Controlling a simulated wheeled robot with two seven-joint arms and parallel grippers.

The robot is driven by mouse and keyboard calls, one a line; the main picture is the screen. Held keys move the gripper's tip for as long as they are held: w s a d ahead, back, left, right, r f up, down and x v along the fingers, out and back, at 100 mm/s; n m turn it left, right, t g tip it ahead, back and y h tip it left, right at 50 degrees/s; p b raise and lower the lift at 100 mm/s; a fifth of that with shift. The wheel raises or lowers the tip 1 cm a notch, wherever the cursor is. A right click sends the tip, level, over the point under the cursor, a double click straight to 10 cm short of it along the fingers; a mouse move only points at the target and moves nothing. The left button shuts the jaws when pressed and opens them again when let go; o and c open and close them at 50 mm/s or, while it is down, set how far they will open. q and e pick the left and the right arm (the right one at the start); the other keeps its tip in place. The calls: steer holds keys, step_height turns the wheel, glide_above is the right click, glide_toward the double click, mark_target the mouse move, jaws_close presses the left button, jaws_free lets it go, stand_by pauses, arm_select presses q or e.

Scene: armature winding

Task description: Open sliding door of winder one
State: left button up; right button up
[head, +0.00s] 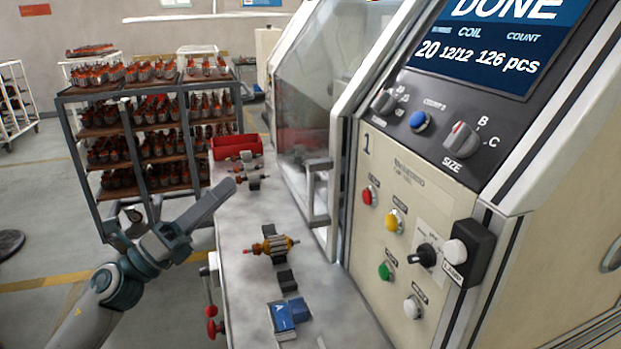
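Winder one, with a panel (403,180) marked "1", stands at the right. Its see-through sliding door (312,95) faces the bench on the left, and the door seems closed. The door's grey bar handle (318,193) is at its lower right, beside the panel. My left gripper (231,186) is left of the handle, over the bench's left edge, clearly apart from the door. Its fingers point up and right and overlap in this view, so I cannot tell their opening. It holds nothing that I can see. My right gripper is not in view.
On the bench (237,235) are an orange-and-silver armature (272,245) on a dark holder, a blue block (285,315) and a red bin (236,147). A rack (72,150) full of armatures stands behind at left. The screen (500,45) reads DONE.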

mark_target(308, 179)
arm_select(q)
steer(key=m+g, duration=0.3)
steer(key=m, duration=0.1)
steer(key=m+g+y, duration=0.1)
steer(key=m+g, duration=0.1)
steer(key=m, duration=0.2)
steer(key=m+g, duration=0.3)
steer(key=m, duration=0.1)
steer(key=shift+a+r+g+y, duration=0.2)
steer(key=shift+r+g+y, duration=0.1)
